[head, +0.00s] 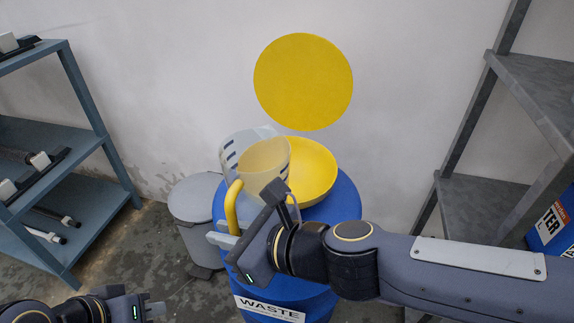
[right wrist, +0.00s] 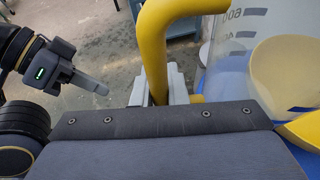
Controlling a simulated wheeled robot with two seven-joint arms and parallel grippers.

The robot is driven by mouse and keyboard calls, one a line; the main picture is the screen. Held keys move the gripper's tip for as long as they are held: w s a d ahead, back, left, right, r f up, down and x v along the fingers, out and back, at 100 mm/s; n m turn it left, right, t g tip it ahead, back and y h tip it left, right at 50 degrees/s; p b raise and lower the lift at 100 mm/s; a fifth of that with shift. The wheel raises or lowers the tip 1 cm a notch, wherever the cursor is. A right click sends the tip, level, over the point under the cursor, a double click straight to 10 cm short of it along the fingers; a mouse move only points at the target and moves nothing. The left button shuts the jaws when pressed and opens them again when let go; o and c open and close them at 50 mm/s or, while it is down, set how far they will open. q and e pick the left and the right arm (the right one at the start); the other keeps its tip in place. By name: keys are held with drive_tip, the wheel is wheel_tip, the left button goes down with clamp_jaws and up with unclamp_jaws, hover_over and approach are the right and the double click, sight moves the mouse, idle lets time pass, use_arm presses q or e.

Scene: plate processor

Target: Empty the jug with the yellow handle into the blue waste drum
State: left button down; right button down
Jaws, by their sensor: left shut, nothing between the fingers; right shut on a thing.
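The clear jug (head: 255,150) has a yellow handle (head: 233,208) and dark scale marks. It is over the left part of the yellow funnel-like bowl (head: 318,170) on top of the blue waste drum (head: 342,200). My right gripper (head: 228,233) is shut on the handle, which also shows in the right wrist view (right wrist: 155,45). A pale yellow area shows through the jug wall; I cannot tell whether it is liquid or the bowl behind. The jug's lower part is partly hidden by my gripper. My left gripper (head: 146,308) is shut and empty, low at the left.
A grey bin (head: 197,200) stands left of the drum. A blue shelf unit (head: 70,165) is at the left and a grey rack (head: 480,190) at the right. A yellow disc (head: 303,82) shows against the wall above the bowl. Bare floor lies between shelf and bin.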

sight(235, 215)
drive_tip(key=shift+r+p, duration=2.55)
drive_tip(key=shift+r, duration=0.05)
drive_tip(key=shift+f, duration=0.1)
